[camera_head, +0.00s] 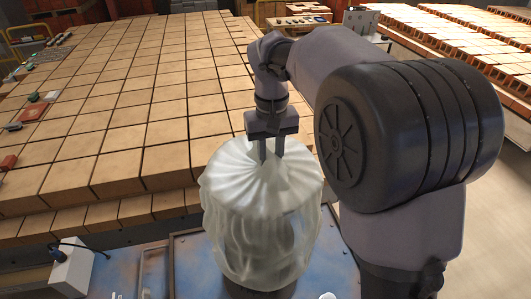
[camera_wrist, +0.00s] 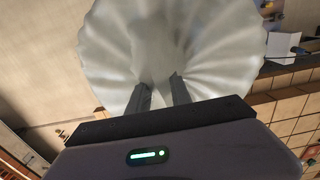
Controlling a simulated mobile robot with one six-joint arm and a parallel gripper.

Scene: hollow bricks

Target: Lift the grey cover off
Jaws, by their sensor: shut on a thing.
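The grey cover (camera_head: 262,225) is a pale, translucent, pleated cover gathered at its top. It hangs over something upright on the blue metal surface, and what is inside shows only as a dim shape. My gripper (camera_head: 271,158) points down at the gathered top in the head view, with its two fingers shut on the cover. In the wrist view my gripper (camera_wrist: 162,88) has both fingertips at the middle of the cover (camera_wrist: 215,50), whose pleats spread out around them. A dark round base (camera_head: 262,291) shows just under the cover's lower edge.
A large stack of tan bricks (camera_head: 130,100) fills the area behind and left. The blue metal surface (camera_head: 190,260) lies around the cover. A white box with a cable (camera_head: 72,270) stands at the front left. More bricks (camera_head: 450,35) and bare floor (camera_head: 515,165) are at the right.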

